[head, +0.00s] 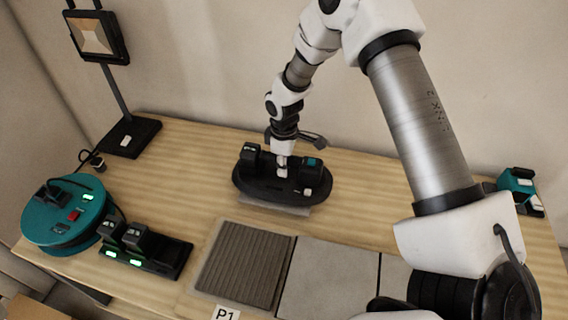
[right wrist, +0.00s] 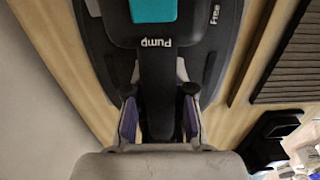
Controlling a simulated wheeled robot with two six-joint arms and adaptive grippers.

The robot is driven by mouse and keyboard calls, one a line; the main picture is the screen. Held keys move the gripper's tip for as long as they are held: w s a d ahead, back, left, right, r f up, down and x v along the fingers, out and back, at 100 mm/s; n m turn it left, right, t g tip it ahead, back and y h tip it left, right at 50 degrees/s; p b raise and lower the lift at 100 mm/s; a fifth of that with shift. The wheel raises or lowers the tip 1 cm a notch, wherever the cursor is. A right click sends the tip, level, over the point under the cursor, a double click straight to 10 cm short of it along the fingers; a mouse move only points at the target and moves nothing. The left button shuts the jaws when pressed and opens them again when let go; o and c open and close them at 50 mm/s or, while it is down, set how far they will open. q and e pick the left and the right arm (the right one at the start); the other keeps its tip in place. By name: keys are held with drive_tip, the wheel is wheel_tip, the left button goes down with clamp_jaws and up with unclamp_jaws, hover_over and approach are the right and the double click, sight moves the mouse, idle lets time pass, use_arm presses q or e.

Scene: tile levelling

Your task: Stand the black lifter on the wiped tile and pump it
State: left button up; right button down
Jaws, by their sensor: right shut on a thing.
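The black lifter (head: 282,187) is an oval body at the middle of the table, behind the tiles. My right gripper (head: 282,170) comes down on it from above and is shut on its handle. In the right wrist view my right gripper's fingers (right wrist: 160,118) flank the dark handle bar (right wrist: 157,88), below a "Pump" label and a teal part; "Free" is at the side. A pale edge shows under the lifter; I cannot tell whether it rests on the table. A smooth grey tile (head: 328,281) lies at the front. My left gripper is not in view.
A dark ribbed tile (head: 243,265) lies left of the grey tile, by a P1 label. A teal cable reel (head: 62,222), a black charger with batteries (head: 145,250) and a lamp (head: 98,38) stand left. A teal tool (head: 518,186) is at far right.

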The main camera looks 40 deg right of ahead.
drive_tip(key=c, duration=0.9)
unclamp_jaws()
wheel_tip(320, 180, up, 12)
drive_tip(key=shift+r, duration=0.1)
